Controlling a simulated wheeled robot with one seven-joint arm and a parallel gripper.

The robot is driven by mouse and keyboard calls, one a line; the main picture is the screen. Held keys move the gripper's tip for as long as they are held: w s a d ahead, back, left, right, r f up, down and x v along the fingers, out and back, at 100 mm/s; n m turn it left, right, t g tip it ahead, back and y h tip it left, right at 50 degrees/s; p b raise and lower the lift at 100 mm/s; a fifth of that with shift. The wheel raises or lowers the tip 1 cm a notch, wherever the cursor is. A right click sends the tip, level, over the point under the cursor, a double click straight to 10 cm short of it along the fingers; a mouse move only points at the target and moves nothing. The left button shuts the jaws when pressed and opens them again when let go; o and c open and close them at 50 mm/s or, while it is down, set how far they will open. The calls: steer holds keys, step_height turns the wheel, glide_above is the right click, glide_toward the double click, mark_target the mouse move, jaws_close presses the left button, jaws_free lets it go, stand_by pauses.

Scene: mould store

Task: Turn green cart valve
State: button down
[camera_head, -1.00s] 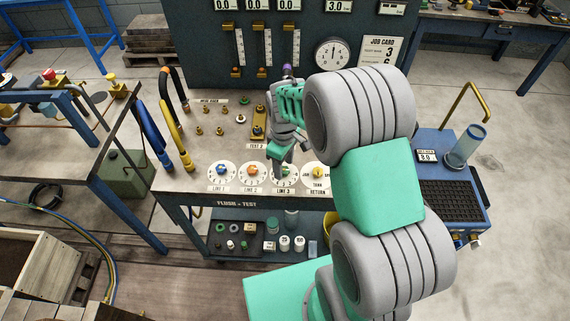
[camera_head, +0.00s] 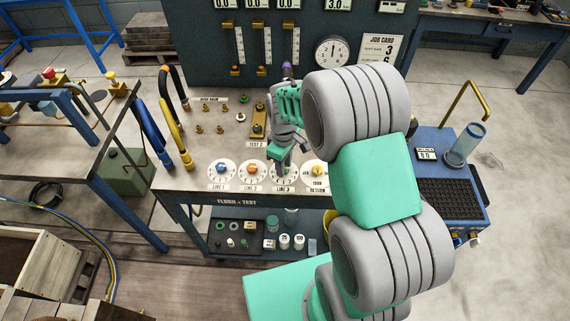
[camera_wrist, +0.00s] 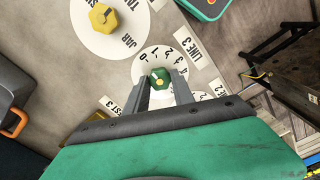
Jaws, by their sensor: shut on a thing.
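The green valve knob (camera_wrist: 160,79) shows in the wrist view, at the centre of a white numbered dial (camera_wrist: 148,61) beside the "LINE 3" label. My gripper (camera_wrist: 164,84) has a finger on each side of the green knob and is shut on it. In the head view my gripper (camera_head: 281,165) points down at the line 3 dial on the cart top (camera_head: 183,181), and it hides the knob there.
A blue knob (camera_head: 221,169) and an orange knob (camera_head: 252,170) sit on dials to the left. A yellow knob (camera_head: 317,170) is close on the right. Brass fittings and hoses stand behind and left. The gauge panel (camera_head: 200,55) rises behind.

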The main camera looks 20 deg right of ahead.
steer(key=shift+d, duration=0.2)
steer(key=shift+a, duration=0.25)
steer(key=shift+m, duration=0.4)
steer(key=m+b, duration=0.2)
steer(key=m, duration=0.1)
steer(key=shift+f, duration=0.1)
steer(key=m+b, duration=0.1)
steer(key=m, duration=0.6)
steer(key=shift+b, duration=0.35)
steer(key=m+b, duration=0.1)
steer(key=m, duration=0.4)
steer(key=shift+d, duration=0.1)
steer(key=m+b, duration=0.1)
steer(key=m, duration=0.4)
steer(key=shift+d+m, duration=0.1)
steer(key=shift+m, duration=0.3)
